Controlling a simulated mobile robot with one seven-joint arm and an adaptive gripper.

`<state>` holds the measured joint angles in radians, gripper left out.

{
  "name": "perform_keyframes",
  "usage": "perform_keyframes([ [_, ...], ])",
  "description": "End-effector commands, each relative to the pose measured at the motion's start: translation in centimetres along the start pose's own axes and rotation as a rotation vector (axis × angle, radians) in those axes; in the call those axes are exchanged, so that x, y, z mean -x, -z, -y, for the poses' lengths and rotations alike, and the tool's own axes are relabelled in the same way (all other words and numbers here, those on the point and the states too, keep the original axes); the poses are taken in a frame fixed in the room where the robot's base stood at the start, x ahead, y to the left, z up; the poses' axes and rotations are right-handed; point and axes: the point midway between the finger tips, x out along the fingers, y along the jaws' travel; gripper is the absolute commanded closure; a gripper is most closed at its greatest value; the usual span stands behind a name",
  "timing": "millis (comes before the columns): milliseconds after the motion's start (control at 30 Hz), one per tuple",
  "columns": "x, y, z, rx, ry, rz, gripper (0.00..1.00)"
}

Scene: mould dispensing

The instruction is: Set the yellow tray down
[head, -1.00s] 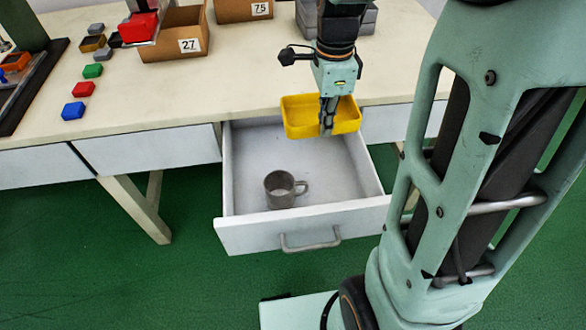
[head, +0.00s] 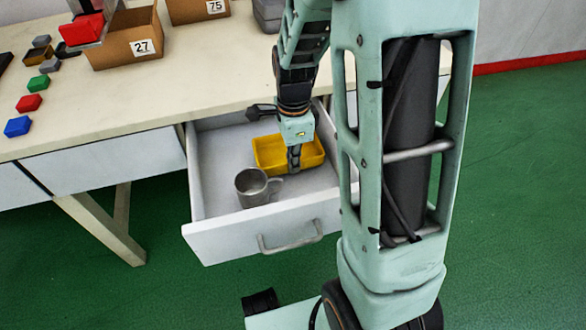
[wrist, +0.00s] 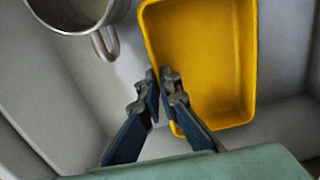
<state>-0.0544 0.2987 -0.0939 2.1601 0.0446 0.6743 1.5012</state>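The yellow tray (head: 268,152) is inside the open drawer (head: 222,232), in its right rear part, and looks about level. My gripper (head: 294,166) reaches down to it from above. In the wrist view, my gripper (wrist: 161,76) has its fingers closed on the left wall of the tray (wrist: 215,60), one finger inside and one outside. The tray is empty. Its underside is hidden, so I cannot tell whether it touches the drawer floor.
A grey metal mug (head: 250,188) stands in the drawer just left of the tray, with its handle towards it. The table (head: 130,105) above holds box 27 (head: 125,45), box 75 (head: 190,10) and several coloured blocks. Bare drawer floor shows at the left.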

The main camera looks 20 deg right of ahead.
Motion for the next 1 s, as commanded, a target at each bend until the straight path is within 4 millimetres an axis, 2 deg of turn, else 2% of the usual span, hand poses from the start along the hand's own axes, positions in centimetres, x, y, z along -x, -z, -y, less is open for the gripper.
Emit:
perform_keyframes([
  [33, -1.3, 0.0, -0.1, -0.001, -0.003, 0.0, 1.0],
  [100, -2.0, 0.0, -0.1, 0.0, -0.002, 0.0, 1.0],
  [500, -2.5, 0.0, 0.0, 0.0, 0.0, 0.0, 1.0],
  [533, -2.4, 0.0, 0.0, 0.0, 0.0, 0.0, 0.94],
  [667, -2.3, 0.0, 0.0, 0.0, 0.0, 0.0, 0.8],
  [1000, -1.9, 0.0, 0.0, 0.0, 0.001, 0.0, 0.78],
])
